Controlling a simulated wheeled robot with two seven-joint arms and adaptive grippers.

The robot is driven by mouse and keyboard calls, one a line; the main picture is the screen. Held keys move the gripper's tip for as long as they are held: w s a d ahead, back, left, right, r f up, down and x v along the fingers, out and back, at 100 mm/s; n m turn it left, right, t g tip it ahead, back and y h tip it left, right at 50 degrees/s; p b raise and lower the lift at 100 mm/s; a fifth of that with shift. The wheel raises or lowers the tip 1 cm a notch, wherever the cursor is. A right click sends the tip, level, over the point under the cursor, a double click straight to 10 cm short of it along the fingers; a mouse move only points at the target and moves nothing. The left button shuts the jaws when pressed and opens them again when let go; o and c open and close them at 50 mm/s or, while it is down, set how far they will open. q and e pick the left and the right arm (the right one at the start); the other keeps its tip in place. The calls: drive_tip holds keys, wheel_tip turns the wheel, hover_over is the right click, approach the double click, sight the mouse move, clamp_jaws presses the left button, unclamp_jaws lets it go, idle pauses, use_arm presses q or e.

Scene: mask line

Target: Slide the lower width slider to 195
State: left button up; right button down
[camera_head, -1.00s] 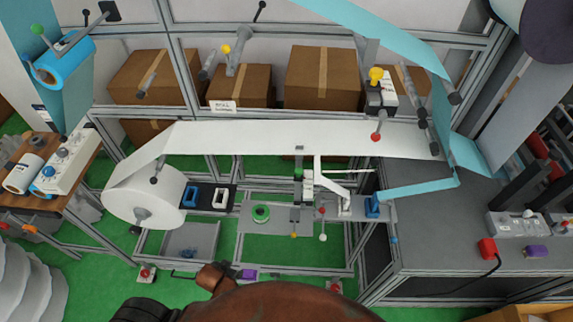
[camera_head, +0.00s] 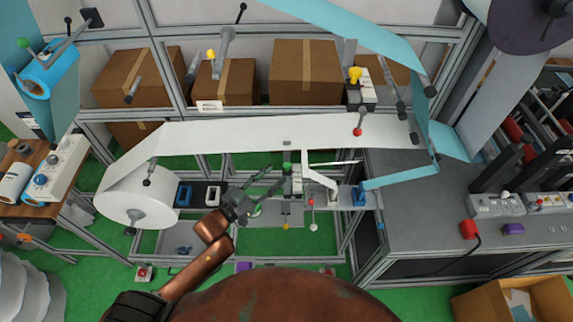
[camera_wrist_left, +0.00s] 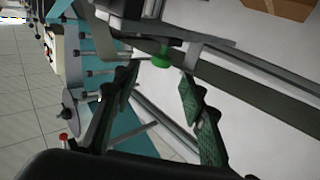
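A small green knob (camera_head: 287,167) sits on a grey bracket below the white web, near the middle of the head view. It looks like a slider handle, but I cannot tell for sure that it is the lower width slider, and no scale reading is legible. In the left wrist view the green knob (camera_wrist_left: 162,59) lies beyond the fingertips, in line with the gap between them. My left gripper (camera_head: 278,177) is open and empty, pointing right just beside the knob. Its two fingers (camera_wrist_left: 158,78) stand well apart. My right gripper is not in view.
The white web (camera_head: 220,136) runs from a large roll (camera_head: 140,200) above the gripper. A white arm (camera_head: 318,175) and a blue clamp (camera_head: 359,196) stand to the right. A dark bar with blue and white clips (camera_head: 214,194) is left of my gripper.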

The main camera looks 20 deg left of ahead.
sight(284, 168)
use_arm(q)
drive_tip(key=x, duration=0.7)
drive_tip(key=shift+c, duration=0.3)
drive_tip(key=shift+f, duration=0.1)
clamp_jaws()
